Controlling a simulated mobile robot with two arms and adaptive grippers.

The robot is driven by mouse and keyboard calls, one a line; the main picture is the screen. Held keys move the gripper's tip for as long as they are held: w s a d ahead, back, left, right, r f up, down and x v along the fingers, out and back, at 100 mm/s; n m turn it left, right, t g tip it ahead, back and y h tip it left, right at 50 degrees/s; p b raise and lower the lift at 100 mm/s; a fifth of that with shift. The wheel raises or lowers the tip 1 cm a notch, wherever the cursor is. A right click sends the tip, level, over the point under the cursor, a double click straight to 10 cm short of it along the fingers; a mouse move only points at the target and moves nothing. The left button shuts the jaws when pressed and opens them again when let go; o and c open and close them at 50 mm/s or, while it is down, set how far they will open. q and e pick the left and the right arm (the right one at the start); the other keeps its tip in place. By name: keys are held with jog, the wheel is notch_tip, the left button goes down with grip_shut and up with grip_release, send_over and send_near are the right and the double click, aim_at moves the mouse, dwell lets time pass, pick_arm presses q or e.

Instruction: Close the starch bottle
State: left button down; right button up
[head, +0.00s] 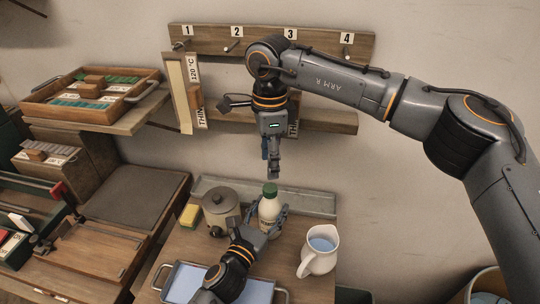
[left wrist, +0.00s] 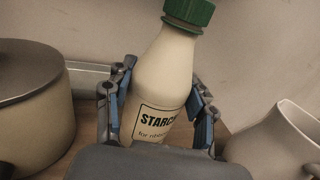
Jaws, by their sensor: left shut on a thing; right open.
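The starch bottle (head: 269,209) is cream-white and stands on the wooden table. Its green cap (head: 270,189) sits on the neck; I cannot tell how tight it is. My left gripper (head: 262,222) is shut on the bottle's body from the front. In the left wrist view the bottle (left wrist: 163,80) is between the blue-padded fingers, its label partly hidden, with the cap (left wrist: 188,14) cut off at the top edge. My right gripper (head: 273,171) points down just above the cap.
A lidded pot (head: 220,211) and a yellow sponge (head: 190,215) stand left of the bottle. A white jug (head: 318,250) with blue liquid stands to the right. A blue tray (head: 186,284) lies in front. A numbered peg rail (head: 270,41) is on the wall.

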aim_at(270, 187)
notch_tip(270, 187, down, 8)
jog(key=shift+r, duration=0.2)
jog(key=shift+c, duration=0.5)
grip_shut()
jog(key=m, duration=1.1)
jog(key=shift+o, duration=0.8)
grip_release()
